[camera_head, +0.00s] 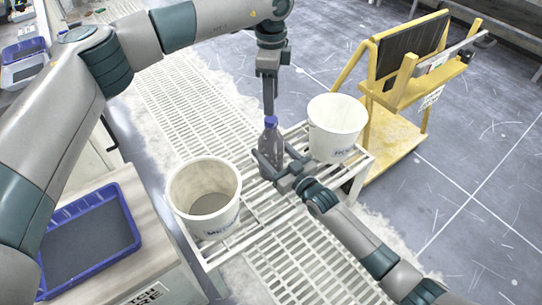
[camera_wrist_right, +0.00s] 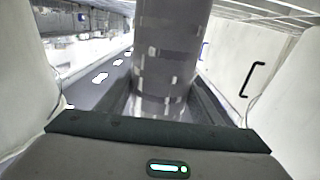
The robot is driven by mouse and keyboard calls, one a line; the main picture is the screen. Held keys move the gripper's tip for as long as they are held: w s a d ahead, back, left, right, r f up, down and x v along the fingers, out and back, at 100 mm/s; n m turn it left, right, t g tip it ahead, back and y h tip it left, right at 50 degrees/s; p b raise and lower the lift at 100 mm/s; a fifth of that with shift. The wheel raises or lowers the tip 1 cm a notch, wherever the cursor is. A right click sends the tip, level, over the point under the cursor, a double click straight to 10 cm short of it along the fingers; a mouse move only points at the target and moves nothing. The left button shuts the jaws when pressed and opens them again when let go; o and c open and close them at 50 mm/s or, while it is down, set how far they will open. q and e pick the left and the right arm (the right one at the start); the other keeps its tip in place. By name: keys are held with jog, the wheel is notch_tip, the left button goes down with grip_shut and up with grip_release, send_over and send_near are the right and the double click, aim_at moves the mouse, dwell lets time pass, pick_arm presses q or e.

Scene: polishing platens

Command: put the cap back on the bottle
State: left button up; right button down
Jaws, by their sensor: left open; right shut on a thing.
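A grey, partly clear bottle (camera_head: 270,145) stands upright between the two white buckets in the head view. A blue cap (camera_head: 271,121) sits at the top of its neck; whether it is seated fully I cannot tell. My left gripper (camera_head: 269,111) points straight down just above the cap, with its jaws open. My right gripper (camera_head: 270,166) comes in from the lower right and is shut around the lower part of the bottle. The right wrist view shows the bottle (camera_wrist_right: 166,60) upright between the fingers; its top is out of that view.
White buckets stand on a slatted white rack (camera_head: 240,240), one at left (camera_head: 205,190) and one at right (camera_head: 336,125). A blue tray (camera_head: 90,238) lies on the bench at lower left. A yellow cart (camera_head: 395,135) stands at right on open floor.

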aim_at(271, 118)
pick_arm(q)
jog(key=shift+f, duration=2.95)
jog(key=c, duration=1.1)
jog(key=shift+c, duration=0.2)
